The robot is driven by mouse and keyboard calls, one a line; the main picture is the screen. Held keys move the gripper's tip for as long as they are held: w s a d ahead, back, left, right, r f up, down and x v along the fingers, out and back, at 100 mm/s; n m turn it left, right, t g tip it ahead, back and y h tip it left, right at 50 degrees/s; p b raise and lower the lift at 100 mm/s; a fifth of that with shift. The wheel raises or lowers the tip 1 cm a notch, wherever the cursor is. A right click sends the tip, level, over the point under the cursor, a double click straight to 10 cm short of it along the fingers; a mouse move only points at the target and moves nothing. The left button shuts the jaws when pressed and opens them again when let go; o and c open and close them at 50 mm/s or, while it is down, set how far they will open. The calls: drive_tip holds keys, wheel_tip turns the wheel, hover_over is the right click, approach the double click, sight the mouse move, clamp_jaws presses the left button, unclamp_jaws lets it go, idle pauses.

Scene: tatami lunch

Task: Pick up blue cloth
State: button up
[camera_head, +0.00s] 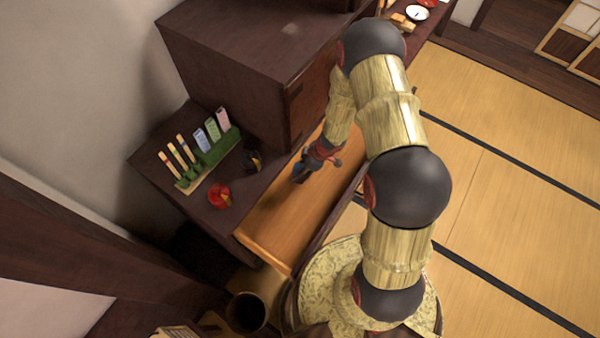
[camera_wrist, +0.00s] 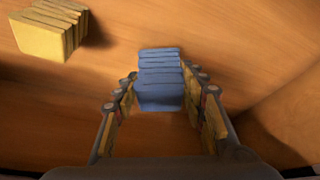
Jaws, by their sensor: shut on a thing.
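The blue cloth (camera_wrist: 160,85) shows in the wrist view as a folded stack with several layers, between the fingers of my gripper (camera_wrist: 159,76). The fingers lie along its left and right sides and are shut on it. Orange-brown wood shows around it; I cannot tell whether the cloth still touches that surface. In the head view my gripper (camera_head: 302,172) points down over the long orange wooden surface; the cloth itself cannot be made out there.
A yellow folded stack (camera_wrist: 48,32) lies up and left in the wrist view. A green rack (camera_head: 208,158) with upright pieces, a red round item (camera_head: 220,196) and a small black item (camera_head: 253,160) stand on the dark counter. A dark cabinet (camera_head: 255,75) rises close behind my gripper.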

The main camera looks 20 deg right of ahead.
sight(298, 168)
wheel_tip(298, 168, up, 3)
drive_tip(key=shift+r+p, duration=0.15)
drive_tip(key=shift+p, duration=0.5)
drive_tip(key=s+a+b, duration=0.1)
drive_tip(key=s+a, duration=1)
drive_tip(key=s, duration=0.3)
drive_tip(key=shift+s+a, duration=0.1)
drive_tip(key=o, duration=0.6)
drive_tip(key=c, duration=0.3)
drive_tip(key=shift+c, duration=0.4)
